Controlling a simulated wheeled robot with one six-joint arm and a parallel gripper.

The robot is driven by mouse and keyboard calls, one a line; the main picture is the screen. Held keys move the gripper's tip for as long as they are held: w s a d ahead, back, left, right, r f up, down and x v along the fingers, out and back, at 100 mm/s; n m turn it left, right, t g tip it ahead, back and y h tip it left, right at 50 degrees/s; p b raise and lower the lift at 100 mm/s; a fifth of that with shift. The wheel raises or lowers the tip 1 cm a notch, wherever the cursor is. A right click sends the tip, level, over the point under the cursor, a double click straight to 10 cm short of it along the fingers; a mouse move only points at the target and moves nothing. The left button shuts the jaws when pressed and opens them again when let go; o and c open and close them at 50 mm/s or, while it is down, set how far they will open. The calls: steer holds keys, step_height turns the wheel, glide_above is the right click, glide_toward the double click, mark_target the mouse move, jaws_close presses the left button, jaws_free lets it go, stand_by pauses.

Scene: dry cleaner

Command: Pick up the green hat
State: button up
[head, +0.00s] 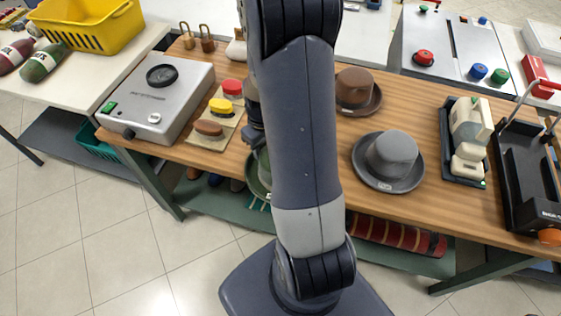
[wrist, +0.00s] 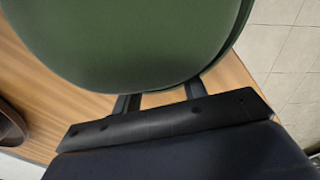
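The green hat (head: 257,178) is mostly hidden behind my arm in the head view; part of its brim shows near the table's front edge. In the wrist view the green hat (wrist: 140,40) fills the upper part, very close to my gripper (wrist: 160,95). The two fingers stand apart and run behind the hat's rounded edge, so their tips are hidden. I cannot tell whether they press on the hat. In the head view only a dark part of my gripper (head: 252,135) shows beside the arm.
On the wooden table (head: 330,195), a grey hat (head: 390,158) and a brown hat (head: 356,90) stand to the right. A board with red, yellow and brown pads (head: 222,105) and a grey machine (head: 160,95) are on the left. A black tray (head: 452,163) is farther right.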

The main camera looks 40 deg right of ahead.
steer(key=c, duration=0.6)
